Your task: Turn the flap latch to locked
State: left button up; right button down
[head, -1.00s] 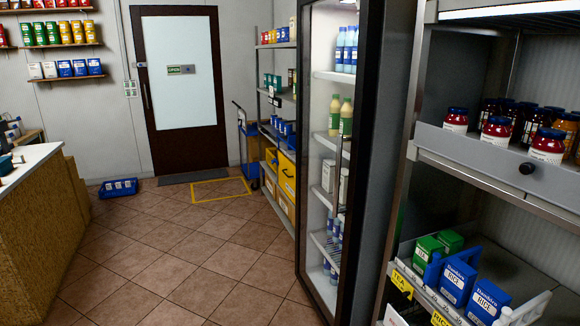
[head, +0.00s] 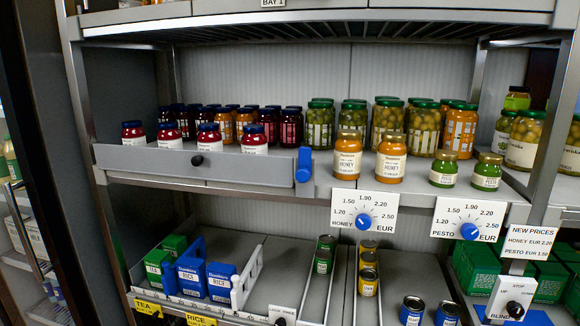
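The flap is a grey front panel (head: 240,172) along the left part of the middle shelf in the head view. It has a small black knob (head: 197,160) on its face. A blue upright lever (head: 304,165), which looks like the flap latch, sits at the flap's right end. It stands roughly vertical, and no lock marking on it can be read. Neither of my grippers is in view.
Honey jars (head: 348,154) stand just right of the lever. Below are a honey price dial (head: 364,221), a pesto price dial (head: 470,231), blue rice boxes (head: 190,272) and a blind switch (head: 514,309).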

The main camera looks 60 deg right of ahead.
aim_at(303, 172)
jog(key=z, duration=1.6)
